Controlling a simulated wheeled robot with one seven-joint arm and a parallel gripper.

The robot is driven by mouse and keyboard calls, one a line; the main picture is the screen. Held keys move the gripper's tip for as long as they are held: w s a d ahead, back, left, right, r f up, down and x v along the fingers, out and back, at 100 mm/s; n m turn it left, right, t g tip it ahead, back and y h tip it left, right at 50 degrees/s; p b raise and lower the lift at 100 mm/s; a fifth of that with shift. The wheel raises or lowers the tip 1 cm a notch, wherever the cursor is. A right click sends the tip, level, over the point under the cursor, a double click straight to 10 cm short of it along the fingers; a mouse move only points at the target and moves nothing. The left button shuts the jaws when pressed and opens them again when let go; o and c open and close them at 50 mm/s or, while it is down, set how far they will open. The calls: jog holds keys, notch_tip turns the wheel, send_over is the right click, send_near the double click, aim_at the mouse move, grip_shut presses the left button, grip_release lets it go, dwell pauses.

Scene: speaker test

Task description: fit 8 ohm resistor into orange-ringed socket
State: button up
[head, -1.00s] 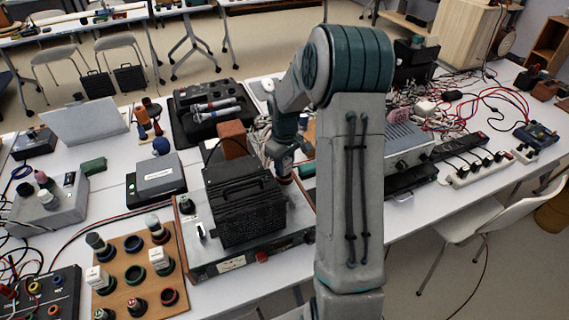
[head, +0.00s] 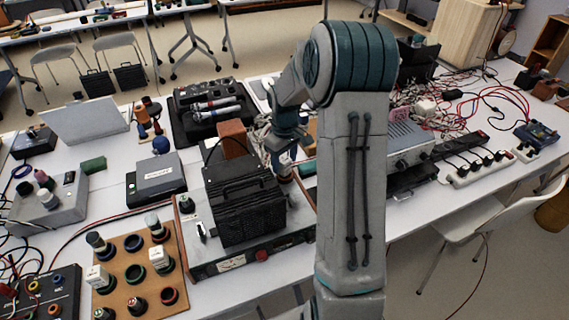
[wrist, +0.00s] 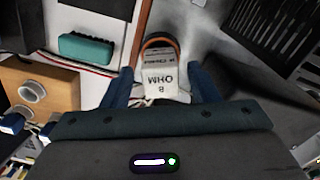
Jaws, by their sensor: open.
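The 8 ohm resistor (wrist: 160,82), a white block with its "8 OHM" label upside down, shows in the wrist view between the fingers of my gripper (wrist: 162,92). The fingers are open, one on each side of it. The orange-ringed socket (wrist: 158,41) shows as an orange arc around the resistor's far end, on a grey surface. The resistor appears to stand in the ring; how deep it sits is hidden.
The black vented box (head: 243,205) stands close beside my gripper on a grey unit (head: 215,262). A wooden board (head: 137,282) with ringed sockets and several parts lies at the front left. A green block (wrist: 87,48) lies on the table. Cables clutter the right.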

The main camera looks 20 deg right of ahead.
aim_at(284, 161)
notch_tip(284, 161, up, 10)
jog(key=shift+f, duration=0.15)
jog(key=s+a+r+m+t, duration=0.1)
jog(key=s+a, duration=0.4)
jog(key=s, duration=0.7)
jog(key=s+a+r+m+t, duration=0.2)
jog(key=s+a, duration=0.4)
jog(key=s, duration=0.7)
jog(key=shift+r+m, duration=0.7)
jog(key=shift+r, duration=0.05)
jog(key=shift+w, duration=0.1)
